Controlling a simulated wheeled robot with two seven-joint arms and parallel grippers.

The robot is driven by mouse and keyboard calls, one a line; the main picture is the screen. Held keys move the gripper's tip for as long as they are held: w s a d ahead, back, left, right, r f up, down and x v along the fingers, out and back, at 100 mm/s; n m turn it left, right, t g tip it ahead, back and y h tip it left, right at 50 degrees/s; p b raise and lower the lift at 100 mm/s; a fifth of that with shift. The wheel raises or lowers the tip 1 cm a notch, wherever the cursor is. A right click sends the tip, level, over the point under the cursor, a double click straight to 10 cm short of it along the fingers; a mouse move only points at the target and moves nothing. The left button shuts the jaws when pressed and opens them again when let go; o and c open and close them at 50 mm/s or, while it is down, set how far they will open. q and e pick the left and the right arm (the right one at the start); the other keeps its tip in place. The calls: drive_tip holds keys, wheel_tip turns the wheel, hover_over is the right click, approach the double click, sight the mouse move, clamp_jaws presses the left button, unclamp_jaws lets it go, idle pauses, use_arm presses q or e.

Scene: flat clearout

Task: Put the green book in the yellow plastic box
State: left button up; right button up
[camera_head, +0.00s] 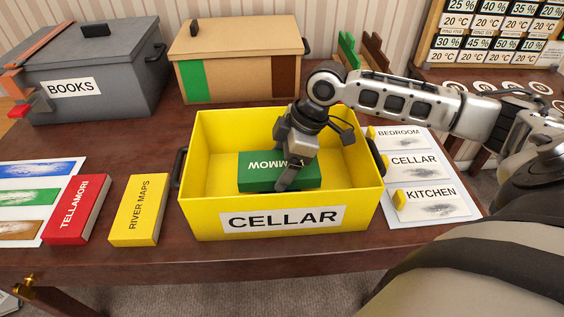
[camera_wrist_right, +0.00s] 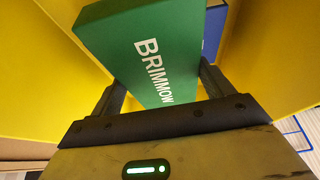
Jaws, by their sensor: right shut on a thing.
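The green book (camera_head: 258,181), lettered BRIMMOW, is inside the yellow plastic box (camera_head: 210,211) labelled CELLAR, low between its walls. My right gripper (camera_head: 288,184) reaches down into the box and is shut on the book. In the right wrist view the green book (camera_wrist_right: 150,55) sits between the two fingers (camera_wrist_right: 160,92), with yellow walls around it. Whether the book touches the box floor is hard to tell. A blue thing (camera_wrist_right: 213,32) shows beside the book in the right wrist view. My left gripper is not in view.
A red book (camera_head: 76,210) and a yellow book (camera_head: 139,210) lie left of the box. A grey BOOKS box (camera_head: 95,75) and a tan box (camera_head: 240,60) stand behind. A sheet with BEDROOM, CELLAR and KITCHEN labels (camera_head: 430,205) lies on the right.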

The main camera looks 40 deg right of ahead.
drive_tip(key=shift+f, duration=0.2)
drive_tip(key=shift+f, duration=0.4)
drive_tip(key=o, duration=1.1)
drive_tip(key=shift+o, duration=0.2)
drive_tip(key=shift+r, duration=0.15)
drive_tip(key=p+v, duration=0.1)
drive_tip(key=v, duration=1.1)
drive_tip(key=shift+r, duration=0.3)
